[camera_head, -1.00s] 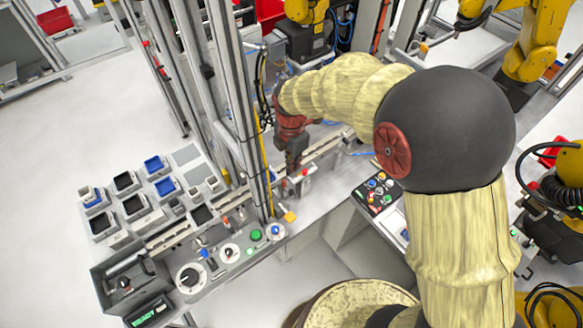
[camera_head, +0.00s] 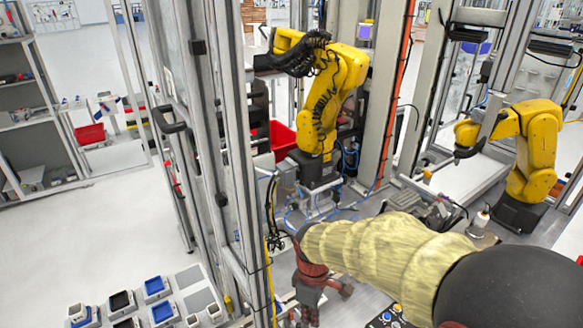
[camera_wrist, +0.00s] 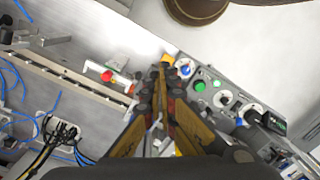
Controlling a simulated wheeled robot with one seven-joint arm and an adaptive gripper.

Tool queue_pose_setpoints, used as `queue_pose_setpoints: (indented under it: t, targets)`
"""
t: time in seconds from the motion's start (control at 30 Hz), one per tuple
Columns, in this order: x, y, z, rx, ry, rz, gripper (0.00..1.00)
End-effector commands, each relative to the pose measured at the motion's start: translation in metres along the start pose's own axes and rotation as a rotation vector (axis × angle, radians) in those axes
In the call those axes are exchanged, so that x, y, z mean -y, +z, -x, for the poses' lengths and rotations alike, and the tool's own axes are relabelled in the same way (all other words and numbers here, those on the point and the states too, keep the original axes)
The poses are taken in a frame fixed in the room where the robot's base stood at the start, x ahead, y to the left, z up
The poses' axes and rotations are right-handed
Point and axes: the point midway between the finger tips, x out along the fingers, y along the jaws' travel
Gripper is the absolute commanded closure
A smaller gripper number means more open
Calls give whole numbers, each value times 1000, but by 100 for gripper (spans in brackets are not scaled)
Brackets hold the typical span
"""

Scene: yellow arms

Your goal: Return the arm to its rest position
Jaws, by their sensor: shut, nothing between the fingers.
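My arm, in a pale yellow cover, reaches in from the lower right of the head view (camera_head: 390,255), with a large dark joint at the lower right corner. My gripper (camera_head: 318,300) hangs from its far end near the bottom edge, over the workbench beside the metal frame post. In the wrist view my gripper (camera_wrist: 163,85) is shut, its yellow and dark fingers together with nothing between them. It hangs above the bench edge, close to the panel of knobs and buttons.
The control panel (camera_wrist: 220,95) has a green button (camera_wrist: 200,86). Small trays (camera_head: 155,290) stand at lower left. A yellow robot arm (camera_head: 335,95) stands behind the post, another (camera_head: 535,150) at right. Metal posts (camera_head: 237,150) stand close beside my gripper. Floor at left is clear.

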Motion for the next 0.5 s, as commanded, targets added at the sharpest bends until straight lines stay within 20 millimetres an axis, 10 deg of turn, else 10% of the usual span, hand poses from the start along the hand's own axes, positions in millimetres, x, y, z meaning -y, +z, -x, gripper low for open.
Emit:
queue_pose_setpoints:
  t: [0.3,0.5]
  targets:
    - [43,97,36,-166,93,-802,100]
    - [70,149,36,-325,171,-1042,100]
